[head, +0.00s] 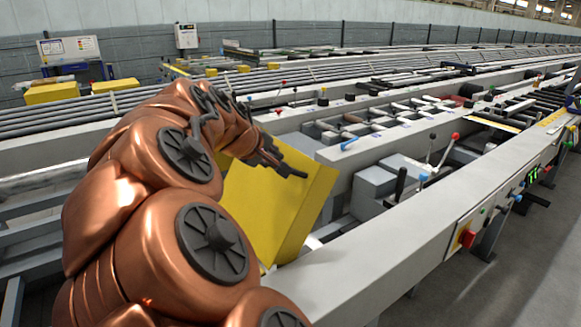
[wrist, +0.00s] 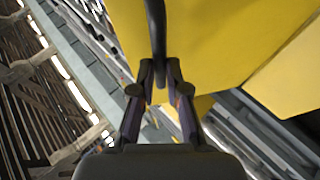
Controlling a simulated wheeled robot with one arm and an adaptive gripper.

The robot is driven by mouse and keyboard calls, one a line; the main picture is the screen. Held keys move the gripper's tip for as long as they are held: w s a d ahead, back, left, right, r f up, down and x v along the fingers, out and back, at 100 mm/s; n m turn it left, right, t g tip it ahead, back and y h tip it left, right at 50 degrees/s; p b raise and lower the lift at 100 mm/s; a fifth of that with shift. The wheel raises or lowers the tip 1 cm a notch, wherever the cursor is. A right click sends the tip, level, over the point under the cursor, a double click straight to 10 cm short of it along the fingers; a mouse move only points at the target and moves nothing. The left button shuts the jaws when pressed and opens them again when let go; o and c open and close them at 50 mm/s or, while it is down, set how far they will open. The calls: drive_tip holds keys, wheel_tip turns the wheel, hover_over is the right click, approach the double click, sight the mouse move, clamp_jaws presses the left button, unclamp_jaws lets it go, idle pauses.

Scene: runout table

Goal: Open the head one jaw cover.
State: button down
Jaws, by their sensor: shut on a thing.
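The yellow jaw cover (head: 290,205) stands tilted up at the near side of the machine bed, partly hidden behind my copper-coloured arm. It fills much of the upper wrist view (wrist: 220,35). A dark bar handle (wrist: 156,28) runs along the cover's face. My gripper (wrist: 160,78) is shut on this handle, with a fingertip on each side of it. In the head view my gripper (head: 277,160) is small and dark against the cover, and its grip is hard to make out there.
A grey front rail (head: 400,235) with a red switch (head: 467,238) runs along the right. Levers with red (head: 455,136) and blue (head: 423,177) knobs stand right of the cover. Long bars (head: 60,118) lie behind. The floor (head: 530,250) at the right is clear.

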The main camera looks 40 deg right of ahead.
drive_tip(key=w+a+f+h+b, duration=0.1)
drive_tip(key=a+b, duration=0.3)
drive_tip(key=a, duration=1.3)
drive_tip(key=shift+w+a+f+h, duration=0.4)
drive_tip(key=shift+f+h, duration=0.1)
drive_tip(key=shift+f, duration=0.1)
drive_tip(key=c, duration=1.2)
unclamp_jaws()
drive_tip(key=shift+a+n, duration=0.1)
drive_tip(key=shift+n, duration=0.2)
drive_tip(key=shift+w+r, duration=0.1)
drive_tip(key=shift+r, duration=0.1)
drive_tip(key=v, duration=1.2)
